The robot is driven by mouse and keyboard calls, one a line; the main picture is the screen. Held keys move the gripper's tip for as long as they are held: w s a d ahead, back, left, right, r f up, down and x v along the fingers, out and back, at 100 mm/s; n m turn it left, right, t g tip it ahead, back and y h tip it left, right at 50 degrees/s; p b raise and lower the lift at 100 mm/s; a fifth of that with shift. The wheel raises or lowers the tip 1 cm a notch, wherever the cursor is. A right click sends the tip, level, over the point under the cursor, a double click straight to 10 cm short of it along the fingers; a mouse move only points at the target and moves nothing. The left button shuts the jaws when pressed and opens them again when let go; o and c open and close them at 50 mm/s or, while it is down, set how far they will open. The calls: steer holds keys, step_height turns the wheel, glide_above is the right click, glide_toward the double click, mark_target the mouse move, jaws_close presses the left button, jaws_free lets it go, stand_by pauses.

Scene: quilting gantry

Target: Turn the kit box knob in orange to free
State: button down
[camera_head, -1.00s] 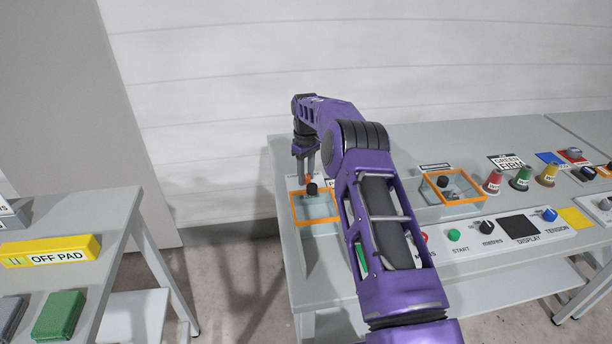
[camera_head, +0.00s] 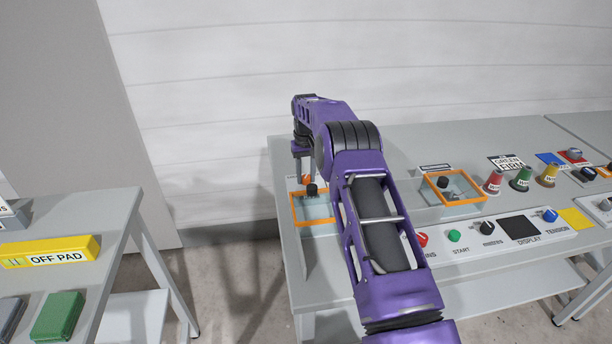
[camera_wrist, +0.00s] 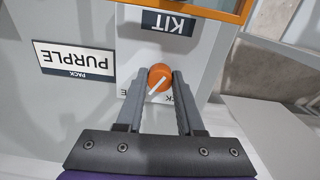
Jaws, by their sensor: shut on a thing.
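The orange knob (camera_wrist: 160,77), with a white pointer line, sits beside the black KIT label (camera_wrist: 168,23) in the wrist view. In the head view the knob (camera_head: 306,180) shows small behind the left orange-framed box. My gripper (camera_wrist: 161,79) is shut on the knob, a grey finger on each side of it. The white line points obliquely, toward lower left and upper right in the wrist view. The orange-framed kit box (camera_head: 316,222) has clear sides and a black knob (camera_head: 311,190) on top. The lettering near the knob is partly hidden by my fingers.
A PURPLE pack label (camera_wrist: 74,60) lies beside the knob. A second orange-framed box (camera_head: 452,188) stands to the right, near red, green and yellow cones (camera_head: 520,178). A control panel (camera_head: 500,232) runs along the table front. A separate table (camera_head: 110,220) stands left across a gap.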

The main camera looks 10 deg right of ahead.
mark_target(306, 177)
stand_by(0.3)
steer(key=c, duration=0.5)
jaws_free()
step_height(306, 177, up, 18)
steer(key=shift+f+p, duration=0.25)
steer(key=shift+p, duration=0.95)
